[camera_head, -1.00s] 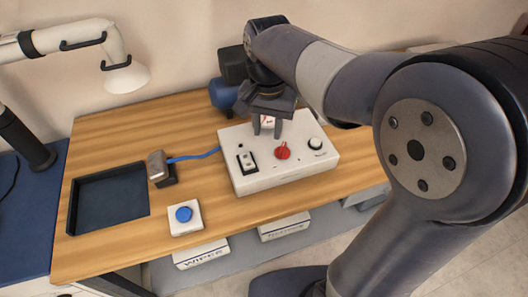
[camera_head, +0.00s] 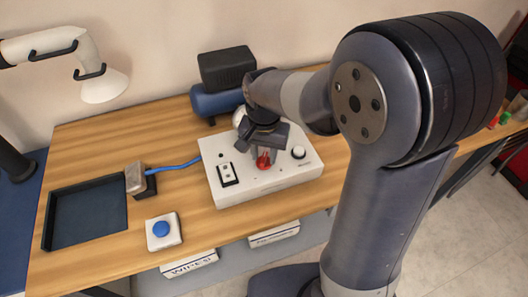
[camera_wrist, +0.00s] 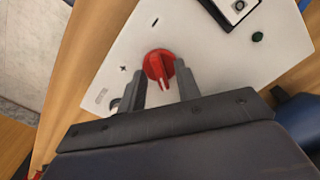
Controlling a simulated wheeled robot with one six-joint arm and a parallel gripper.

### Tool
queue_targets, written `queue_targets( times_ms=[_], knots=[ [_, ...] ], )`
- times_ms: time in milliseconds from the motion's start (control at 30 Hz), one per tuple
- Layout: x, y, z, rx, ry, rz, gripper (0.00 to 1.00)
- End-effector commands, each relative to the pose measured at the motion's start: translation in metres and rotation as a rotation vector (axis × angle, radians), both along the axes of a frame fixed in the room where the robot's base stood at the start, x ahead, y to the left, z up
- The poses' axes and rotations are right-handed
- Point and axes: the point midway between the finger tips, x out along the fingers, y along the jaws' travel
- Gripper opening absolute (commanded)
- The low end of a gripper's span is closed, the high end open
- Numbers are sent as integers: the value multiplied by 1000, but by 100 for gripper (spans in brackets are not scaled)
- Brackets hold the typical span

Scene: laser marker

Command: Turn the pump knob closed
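The red pump knob (camera_head: 263,161) sits on the top of the white control box (camera_head: 226,198) on the wooden bench. In the wrist view the knob (camera_wrist: 158,66) shows its raised grip bar and pale pointer line, which points toward my gripper. My gripper (camera_head: 264,154) is directly above the knob. In the wrist view its two fingers (camera_wrist: 160,83) are apart, one on each side of the knob's near end. A gap shows between the fingers and the grip bar, and I cannot tell whether they touch it.
The box also carries a black-and-white rocker switch (camera_head: 228,174) and a white-topped round knob (camera_head: 298,152). A blue button block (camera_head: 161,229), a dark tray (camera_head: 86,216) and a cabled metal piece (camera_head: 138,180) lie to the left. A blue tank (camera_head: 214,101) stands behind.

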Motion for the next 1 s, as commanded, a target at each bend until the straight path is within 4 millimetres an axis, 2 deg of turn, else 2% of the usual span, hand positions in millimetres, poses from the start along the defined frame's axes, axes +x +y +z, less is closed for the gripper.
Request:
queue_targets(
  times_ms=[33, 400, 767, 1000],
  knots=[
    [0, 0, 0, 0, 0, 0, 29],
    [0, 0, 0, 0, 0, 0, 0],
    [0, 0, 1, 0, 0, 14, 0],
    [0, 0, 1, 0, 0, 112, 0]
  ],
)
